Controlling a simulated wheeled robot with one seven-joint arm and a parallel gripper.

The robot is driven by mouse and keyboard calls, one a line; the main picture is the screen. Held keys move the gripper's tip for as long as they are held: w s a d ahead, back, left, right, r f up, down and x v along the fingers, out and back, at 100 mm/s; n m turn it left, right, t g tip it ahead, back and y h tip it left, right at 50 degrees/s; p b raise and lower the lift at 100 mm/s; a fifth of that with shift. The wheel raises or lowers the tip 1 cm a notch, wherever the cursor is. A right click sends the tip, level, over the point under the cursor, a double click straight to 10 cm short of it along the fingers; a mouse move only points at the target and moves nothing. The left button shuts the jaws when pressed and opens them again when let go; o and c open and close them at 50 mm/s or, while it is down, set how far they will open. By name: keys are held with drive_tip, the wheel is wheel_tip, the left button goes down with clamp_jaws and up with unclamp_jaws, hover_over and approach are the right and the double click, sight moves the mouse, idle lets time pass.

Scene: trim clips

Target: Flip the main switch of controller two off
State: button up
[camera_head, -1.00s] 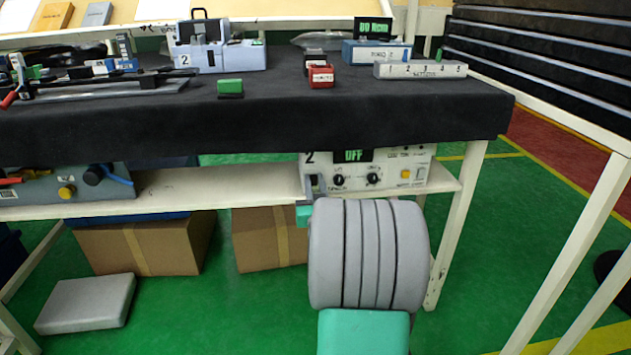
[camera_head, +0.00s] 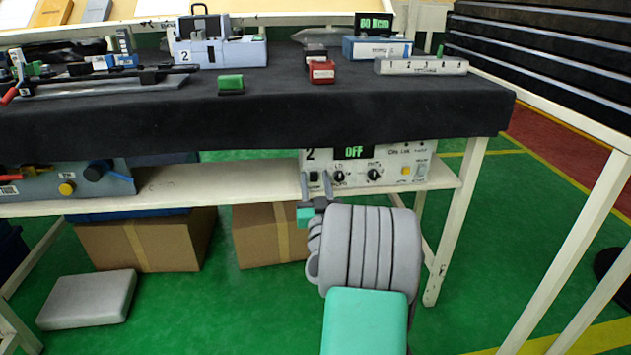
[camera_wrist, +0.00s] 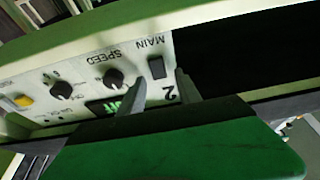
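Controller two (camera_head: 433,160) is a pale box on the shelf under the table, marked 2. Its green display (camera_head: 354,152) reads OFF. In the wrist view its panel (camera_wrist: 90,66) appears upside down, with the black main switch (camera_wrist: 156,67) beside the word MAIN. The switch also shows small in the head view (camera_head: 314,176). My gripper (camera_head: 316,184) is open and empty in front of the panel's left end. In the wrist view its fingertips (camera_wrist: 160,90) lie apart, either side of the switch in the picture. I cannot tell whether they touch the panel.
The dark-covered tabletop (camera_head: 270,115) overhangs the shelf just above the controller. Speed knobs (camera_head: 338,177) and a yellow button (camera_head: 405,171) lie to the right of the switch. Cardboard boxes (camera_head: 150,245) stand below.

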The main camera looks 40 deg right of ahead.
drive_tip(key=v, duration=0.8)
idle(0.4)
drive_tip(key=shift+d, duration=0.1)
